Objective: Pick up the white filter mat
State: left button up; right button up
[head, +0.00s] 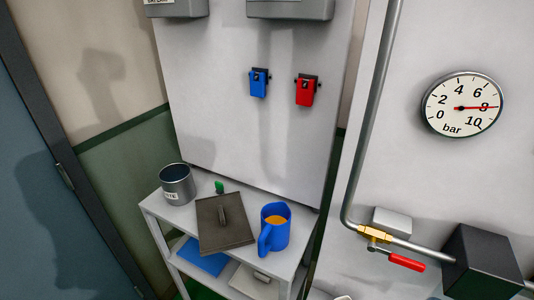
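A whitish flat piece (247,286) lies on the lower shelf of a small white stand, near the bottom edge of the head view. It looks like the white filter mat, but the upper shelf and the picture edge hide part of it. A small greyish thing shows on or at it. A blue flat mat (203,258) lies to its left on the same lower shelf, partly covered from view by the upper shelf. Neither of my grippers is in view.
The stand's top (187,216) holds a grey can (177,185), a dark square lid with handle (225,224), a small green thing (219,187) and a blue mug (274,229). Right are a pipe with red-handled valve (405,262), a dark box (482,262) and a gauge (463,104).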

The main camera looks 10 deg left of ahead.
aim_at(255, 285)
jog(key=z, duration=1.85)
jog(key=k, duration=0.9)
jog(key=u, duration=0.55)
